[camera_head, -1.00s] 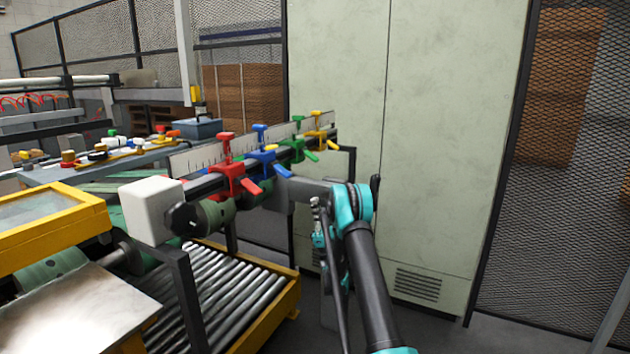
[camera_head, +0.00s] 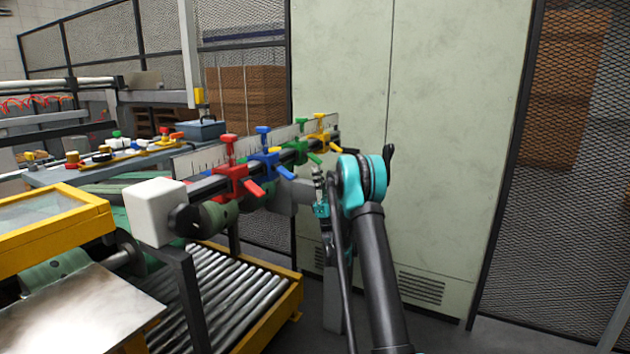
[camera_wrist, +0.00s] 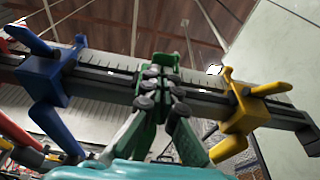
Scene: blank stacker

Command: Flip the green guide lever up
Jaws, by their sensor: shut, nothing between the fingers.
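The green guide (camera_head: 300,152) sits on the ruled rail between the blue and yellow guides. Its green lever (camera_head: 314,158) slopes down to the right in the head view. My gripper (camera_head: 317,172) is just below this lever, its fingers pointing up. In the wrist view my gripper (camera_wrist: 165,88) is shut and empty, its dark fingertips in front of the green guide (camera_wrist: 164,60). The fingers hide much of the guide and its lever, so I cannot tell whether they touch.
The blue guide (camera_wrist: 55,85) is to the left and the yellow guide (camera_wrist: 243,110) to the right, both close to my fingers. The red guide (camera_head: 232,182) is further along the rail (camera_head: 207,187). A tall pale cabinet (camera_head: 450,130) stands behind my arm.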

